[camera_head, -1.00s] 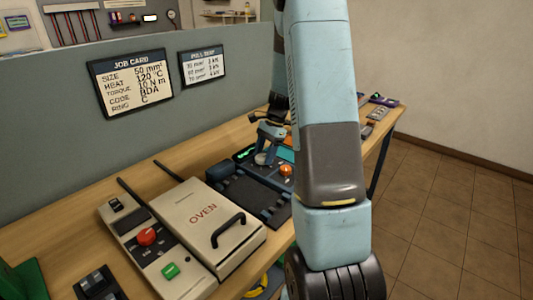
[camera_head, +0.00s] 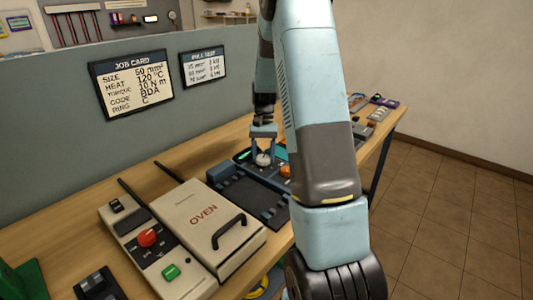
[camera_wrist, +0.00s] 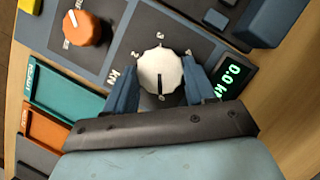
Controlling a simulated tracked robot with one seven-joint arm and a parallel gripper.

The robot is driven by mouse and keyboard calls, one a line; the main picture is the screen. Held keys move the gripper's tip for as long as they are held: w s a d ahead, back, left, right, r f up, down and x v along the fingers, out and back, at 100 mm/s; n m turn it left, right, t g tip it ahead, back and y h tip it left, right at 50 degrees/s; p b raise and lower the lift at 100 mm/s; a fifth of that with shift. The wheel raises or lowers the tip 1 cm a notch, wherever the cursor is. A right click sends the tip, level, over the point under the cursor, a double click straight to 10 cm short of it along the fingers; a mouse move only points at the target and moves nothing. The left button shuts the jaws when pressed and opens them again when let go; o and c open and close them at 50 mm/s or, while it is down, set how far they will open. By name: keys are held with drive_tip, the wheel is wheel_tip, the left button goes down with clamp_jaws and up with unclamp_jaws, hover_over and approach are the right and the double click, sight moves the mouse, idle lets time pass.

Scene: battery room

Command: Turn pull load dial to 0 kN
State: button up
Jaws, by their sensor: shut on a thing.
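The pull load dial is a white scalloped knob (camera_wrist: 160,72) on a dark panel with numbers and a kN mark around it. Its black pointer line points to the 0 mark below it in the wrist view. The display (camera_wrist: 229,84) beside it shows 0.0 kN in green. My gripper (camera_wrist: 159,64) is shut on the dial, one blue finger on each side of it. In the head view my gripper (camera_head: 263,143) stands upright over the dial (camera_head: 263,159).
The oven (camera_head: 205,220) stands on the bench at front left. A partition (camera_head: 60,140) with a job card (camera_head: 131,83) rises behind.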

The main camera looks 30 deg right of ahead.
drive_tip(key=shift+w+a+n, duration=0.25)
drive_tip(key=shift+n, duration=0.35)
drive_tip(key=shift+h, duration=0.3)
drive_tip(key=o, duration=1)
drive_tip(key=shift+s, duration=0.1)
drive_tip(key=shift+d, duration=0.1)
drive_tip(key=v, duration=1.3)
drive_tip(key=shift+w+r, duration=0.2)
drive_tip(key=shift+w, duration=0.1)
